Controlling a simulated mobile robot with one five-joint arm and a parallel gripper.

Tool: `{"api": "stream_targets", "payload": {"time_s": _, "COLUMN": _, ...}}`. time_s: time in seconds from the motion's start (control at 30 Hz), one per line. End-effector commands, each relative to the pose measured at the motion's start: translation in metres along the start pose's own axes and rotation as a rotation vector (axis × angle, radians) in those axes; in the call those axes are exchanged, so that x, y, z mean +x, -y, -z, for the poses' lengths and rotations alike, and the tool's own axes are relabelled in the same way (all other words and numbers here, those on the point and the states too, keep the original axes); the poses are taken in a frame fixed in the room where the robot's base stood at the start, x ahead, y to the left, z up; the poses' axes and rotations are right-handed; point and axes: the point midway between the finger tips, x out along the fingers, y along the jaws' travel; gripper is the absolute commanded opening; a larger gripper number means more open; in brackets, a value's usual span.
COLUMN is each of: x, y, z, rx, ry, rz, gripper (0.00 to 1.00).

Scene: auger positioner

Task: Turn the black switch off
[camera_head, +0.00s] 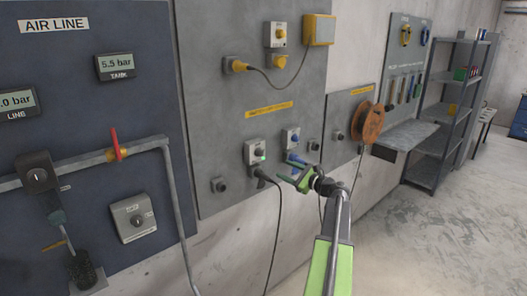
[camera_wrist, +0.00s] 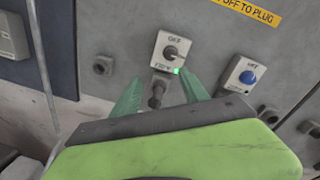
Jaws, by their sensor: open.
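The black switch (camera_head: 255,151) is a light grey box with a dark knob and a lit green light, mounted on the grey wall panel. In the wrist view the switch (camera_wrist: 172,51) sits ahead of my gripper, just beyond the fingertips, with its green light on. My gripper (camera_head: 291,170) is open, with green fingers, to the right of and a little below the switch in the head view. In the wrist view my gripper (camera_wrist: 160,90) has its fingers spread with nothing held. A dark socket (camera_wrist: 158,90) shows between them.
A similar box with a blue knob (camera_wrist: 249,77) is right of the switch; it also shows in the head view (camera_head: 291,138). A plug with a black cable (camera_head: 261,173) hangs below the switch. A pipe with a red valve handle (camera_head: 115,143) is at left. Floor at right is clear.

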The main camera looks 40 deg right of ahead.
Motion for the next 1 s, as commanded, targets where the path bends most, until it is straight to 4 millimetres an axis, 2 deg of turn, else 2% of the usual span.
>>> {"api": "stream_targets", "payload": {"time_s": 0.03, "x": -0.009, "y": 0.014, "z": 0.001, "rx": 0.023, "ry": 0.006, "rz": 0.028, "gripper": 0.52}}
{"api": "stream_targets", "payload": {"time_s": 0.17, "x": -0.015, "y": 0.022, "z": 0.002, "rx": 0.046, "ry": 0.013, "rz": 0.051, "gripper": 0.52}}
{"api": "stream_targets", "payload": {"time_s": 0.33, "x": 0.000, "y": 0.022, "z": 0.002, "rx": 0.044, "ry": 0.014, "rz": 0.045, "gripper": 0.52}}
{"api": "stream_targets", "payload": {"time_s": 0.8, "x": 0.115, "y": 0.027, "z": 0.001, "rx": 0.041, "ry": 0.014, "rz": 0.042, "gripper": 0.52}}
{"api": "stream_targets", "payload": {"time_s": 1.0, "x": 0.150, "y": 0.028, "z": 0.000, "rx": 0.041, "ry": 0.013, "rz": 0.044, "gripper": 0.52}}
